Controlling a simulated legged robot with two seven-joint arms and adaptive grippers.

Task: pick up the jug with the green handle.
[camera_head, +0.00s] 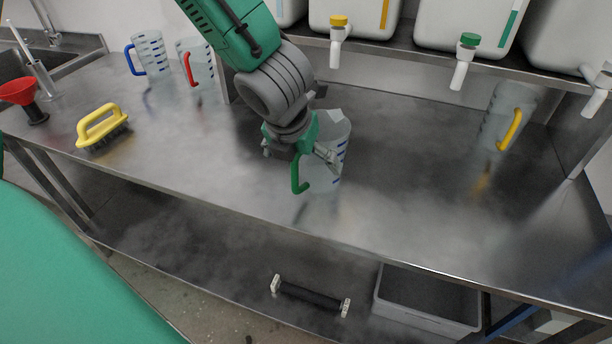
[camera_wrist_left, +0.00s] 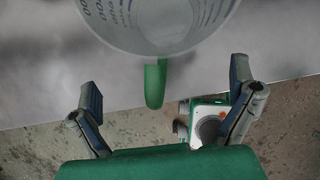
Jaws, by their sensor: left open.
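The clear jug (camera_head: 334,160) with blue markings stands upright on the steel table, near its front edge. Its green handle (camera_head: 297,176) points toward the front edge. In the left wrist view the jug (camera_wrist_left: 160,22) is at the top, seen from above, and the green handle (camera_wrist_left: 155,84) hangs between my fingers. My left gripper (camera_head: 300,158) is above and around the handle in the head view. In the left wrist view my left gripper (camera_wrist_left: 168,100) is open, one finger well to each side of the handle, touching neither. My right gripper is not in view.
Jugs with a blue handle (camera_head: 130,60), a red handle (camera_head: 189,70) and a yellow handle (camera_head: 511,130) stand farther back. A yellow brush (camera_head: 98,124) lies at left near a red funnel (camera_head: 17,91). White canisters with taps (camera_head: 462,62) overhang the table's rear. The front middle is clear.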

